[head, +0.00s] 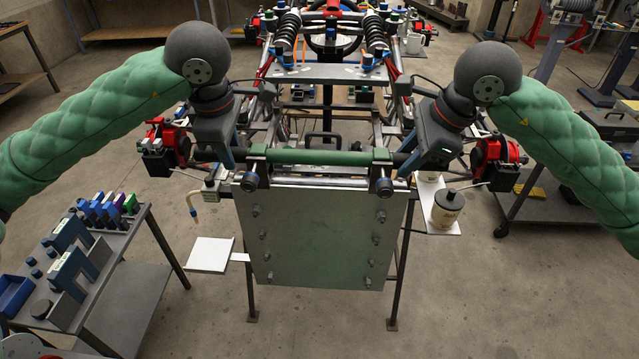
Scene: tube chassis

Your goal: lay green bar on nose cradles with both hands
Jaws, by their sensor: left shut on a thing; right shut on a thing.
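The green bar (318,158) lies level across the front of the chassis, just above the top edge of a grey metal plate. My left gripper (238,158) is shut on the bar's dark left end, outside the left cradle. My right gripper (408,166) is shut on the dark right end, outside the right cradle.
The grey front plate (318,235) hangs below the bar. A side table (100,250) with blue blocks stands at lower left. A white tray (209,254) and a pot (447,208) flank the plate. Red brake parts (166,140) sit near my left forearm.

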